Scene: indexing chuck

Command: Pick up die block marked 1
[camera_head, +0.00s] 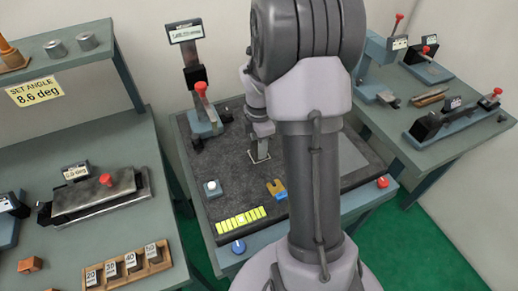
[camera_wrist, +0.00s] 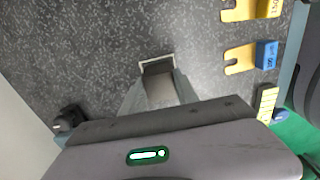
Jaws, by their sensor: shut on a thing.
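My gripper (camera_head: 259,152) reaches down onto the dark grey mat in the middle of the head view. In the wrist view my gripper (camera_wrist: 158,84) is shut on a small grey block (camera_wrist: 160,92), mostly hidden between the fingers. I can read no mark on it, so I cannot tell whether it is the die block marked 1. A pale-edged dark patch (camera_wrist: 156,65) shows just beyond the fingertips. I cannot tell from these frames whether the block touches the mat.
A wooden tray (camera_head: 127,268) of numbered blocks stands on the left bench. The right bench (camera_head: 440,120) holds more fixtures.

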